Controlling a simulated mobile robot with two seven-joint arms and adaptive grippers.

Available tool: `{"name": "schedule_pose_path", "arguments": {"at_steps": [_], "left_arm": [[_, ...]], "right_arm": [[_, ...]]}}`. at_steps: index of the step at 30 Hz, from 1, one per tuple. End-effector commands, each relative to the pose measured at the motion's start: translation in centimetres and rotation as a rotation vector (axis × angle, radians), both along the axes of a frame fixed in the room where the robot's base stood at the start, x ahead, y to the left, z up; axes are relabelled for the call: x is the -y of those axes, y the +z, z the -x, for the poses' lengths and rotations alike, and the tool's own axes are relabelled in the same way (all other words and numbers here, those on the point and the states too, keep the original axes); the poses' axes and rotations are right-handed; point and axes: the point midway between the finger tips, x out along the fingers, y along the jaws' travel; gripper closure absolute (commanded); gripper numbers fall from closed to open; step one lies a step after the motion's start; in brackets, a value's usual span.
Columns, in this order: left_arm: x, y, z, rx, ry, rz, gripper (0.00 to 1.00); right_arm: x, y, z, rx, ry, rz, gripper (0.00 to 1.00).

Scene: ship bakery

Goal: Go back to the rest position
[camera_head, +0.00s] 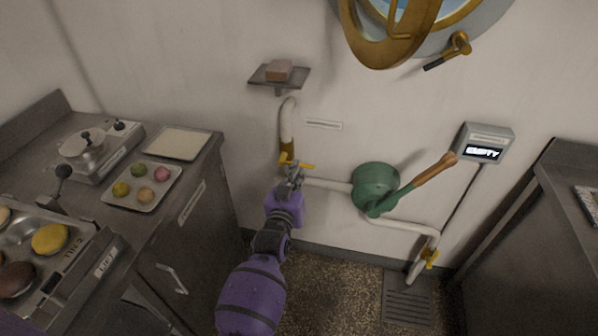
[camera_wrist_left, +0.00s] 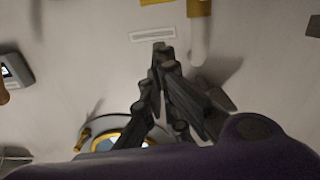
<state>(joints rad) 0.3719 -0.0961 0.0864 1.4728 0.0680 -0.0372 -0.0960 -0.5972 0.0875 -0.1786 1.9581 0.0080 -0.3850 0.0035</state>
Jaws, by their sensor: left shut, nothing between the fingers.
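My left arm, purple and black, reaches from the bottom of the head view toward the wall. Its gripper (camera_head: 291,168) is shut and empty, beside a yellow valve handle (camera_head: 297,162) on the white wall pipe (camera_head: 287,122). I cannot tell from the head view whether it touches the handle. In the left wrist view the shut fingers (camera_wrist_left: 162,52) point at the wall, below a small label strip (camera_wrist_left: 153,35). The yellow fitting (camera_wrist_left: 160,2) shows at the top edge there. My right gripper is in neither view.
A green pump (camera_head: 375,187) with a wooden lever sits right of my gripper. A display (camera_head: 485,150) reads "EMPTY". A counter with a tray of macarons (camera_head: 143,186) stands left, another counter (camera_head: 560,230) right. A small shelf (camera_head: 262,77) and an open porthole are above.

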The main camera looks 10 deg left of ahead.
Motion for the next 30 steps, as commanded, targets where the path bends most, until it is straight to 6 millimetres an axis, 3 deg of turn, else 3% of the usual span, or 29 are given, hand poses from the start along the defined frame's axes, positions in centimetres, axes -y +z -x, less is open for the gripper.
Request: {"name": "schedule_pose_path", "arguments": {"at_steps": [12, 15, 16, 20, 23, 26, 30], "left_arm": [[0.1, -0.3, 0.0, -0.013, -0.002, 0.008, 1.00], [0.7, 1.1, 0.0, -0.024, -0.021, 0.011, 1.00], [0.5, 0.7, 0.7, -0.041, -0.024, 0.006, 1.00], [-0.8, -2.7, 5.6, -0.141, -0.034, -0.022, 1.00], [-1.9, -5.9, 10.7, -0.233, -0.038, -0.045, 1.00], [-3.0, -9.4, 16.7, -0.338, -0.040, -0.066, 1.00], [-4.3, -13.5, 26.4, -0.493, -0.046, -0.089, 1.00]], "right_arm": [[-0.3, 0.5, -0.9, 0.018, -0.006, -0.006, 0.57], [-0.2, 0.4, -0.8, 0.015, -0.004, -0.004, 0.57], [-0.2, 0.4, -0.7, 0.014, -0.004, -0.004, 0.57], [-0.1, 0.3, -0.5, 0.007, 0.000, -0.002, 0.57], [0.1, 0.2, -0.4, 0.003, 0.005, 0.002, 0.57], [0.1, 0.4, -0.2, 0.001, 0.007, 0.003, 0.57], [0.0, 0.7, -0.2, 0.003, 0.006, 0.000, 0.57]]}}
